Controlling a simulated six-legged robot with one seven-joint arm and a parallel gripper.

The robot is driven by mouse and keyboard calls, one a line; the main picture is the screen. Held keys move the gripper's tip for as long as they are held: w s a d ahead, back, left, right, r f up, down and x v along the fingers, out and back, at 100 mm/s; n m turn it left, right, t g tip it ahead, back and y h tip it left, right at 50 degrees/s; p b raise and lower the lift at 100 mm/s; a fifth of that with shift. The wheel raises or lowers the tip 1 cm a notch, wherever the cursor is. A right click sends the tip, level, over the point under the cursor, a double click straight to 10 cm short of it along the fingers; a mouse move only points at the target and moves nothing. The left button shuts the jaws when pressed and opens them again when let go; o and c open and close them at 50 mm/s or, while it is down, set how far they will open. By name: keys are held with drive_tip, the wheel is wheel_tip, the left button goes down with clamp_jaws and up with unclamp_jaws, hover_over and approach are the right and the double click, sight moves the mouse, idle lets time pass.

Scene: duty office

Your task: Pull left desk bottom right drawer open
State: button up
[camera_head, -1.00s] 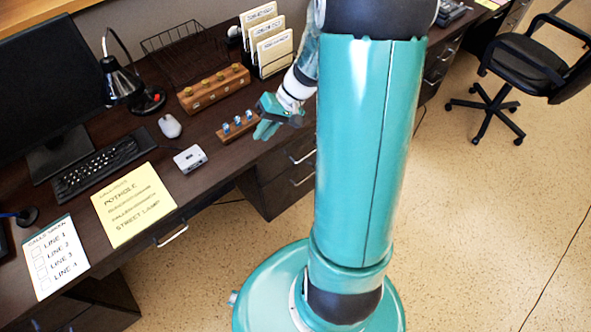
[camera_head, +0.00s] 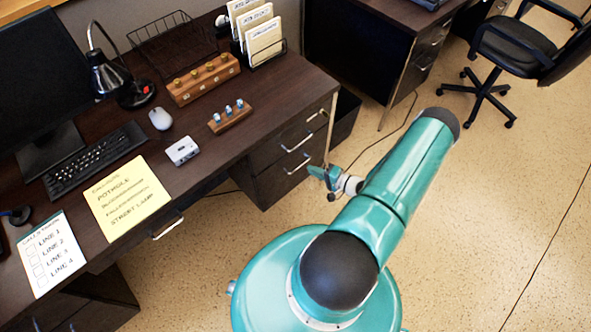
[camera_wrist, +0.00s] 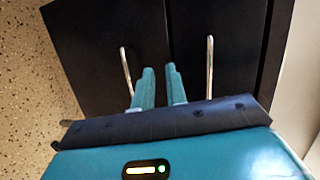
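The dark right-hand drawer pedestal (camera_head: 278,172) of the left desk shows closed drawers with silver bar handles. Its lowest visible handle (camera_head: 299,164) is left of my gripper (camera_head: 322,178) in the head view. In the wrist view, the floor side is left, and the bottom drawer (camera_wrist: 90,50) has its handle (camera_wrist: 127,72) just left of my fingers. The handle of the drawer above (camera_wrist: 209,68) is right of them. My gripper (camera_wrist: 159,70) points at the drawer fronts, its fingers slightly apart with nothing between them. Whether a finger touches the lower handle cannot be told.
The desktop (camera_head: 215,165) holds a keyboard (camera_head: 95,160), a wooden stamp rack (camera_head: 203,80) and paper sheets. A second desk (camera_head: 385,20) and a black chair (camera_head: 515,50) stand at the back right.

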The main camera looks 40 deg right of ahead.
sight(296, 170)
drive_tip(key=s+f+m+h, duration=0.3)
drive_tip(key=f+h, duration=0.1)
drive_tip(key=f, duration=0.3)
drive_tip(key=shift+t, duration=0.4)
drive_tip(key=x, duration=1.3)
drive_tip(key=shift+w+a+f, duration=0.2)
drive_tip(key=shift+f, duration=0.1)
clamp_jaws()
drive_tip(key=shift+s, duration=0.1)
